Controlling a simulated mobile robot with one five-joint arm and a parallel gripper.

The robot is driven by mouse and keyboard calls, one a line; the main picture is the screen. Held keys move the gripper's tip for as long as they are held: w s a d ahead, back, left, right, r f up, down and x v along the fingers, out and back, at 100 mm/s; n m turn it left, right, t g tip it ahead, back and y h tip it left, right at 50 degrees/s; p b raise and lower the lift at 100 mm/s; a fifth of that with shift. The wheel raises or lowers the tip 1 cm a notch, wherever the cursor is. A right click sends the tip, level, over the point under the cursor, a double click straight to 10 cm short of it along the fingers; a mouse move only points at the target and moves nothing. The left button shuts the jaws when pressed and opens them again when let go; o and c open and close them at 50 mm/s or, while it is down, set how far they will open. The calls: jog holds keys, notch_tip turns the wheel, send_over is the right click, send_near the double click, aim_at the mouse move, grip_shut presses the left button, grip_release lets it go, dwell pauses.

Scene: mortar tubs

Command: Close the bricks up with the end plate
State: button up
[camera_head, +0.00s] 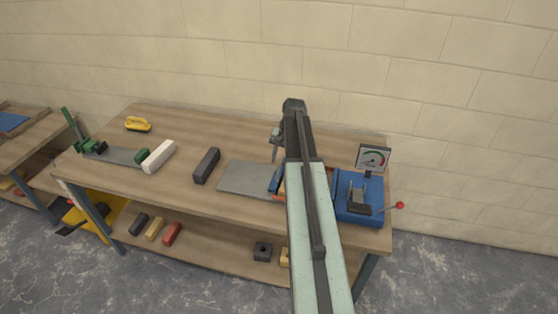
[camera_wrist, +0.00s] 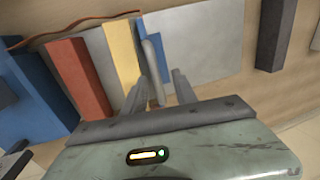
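In the head view the blue plate (camera_head: 275,180) shows beside my arm, which hides most of the bricks. My gripper (camera_head: 274,153) points down behind it.
The pale bed (camera_head: 243,178) is bare left of the blue plate. A dark bar (camera_head: 206,165), white block (camera_head: 159,156) and green clamp (camera_head: 90,147) lie left.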

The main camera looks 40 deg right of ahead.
notch_tip(320, 180, up, 7)
jog(key=s+p, duration=0.1)
jog(key=p, duration=0.5)
jog(key=shift+s+d, duration=0.15)
jog(key=shift+d, duration=0.3)
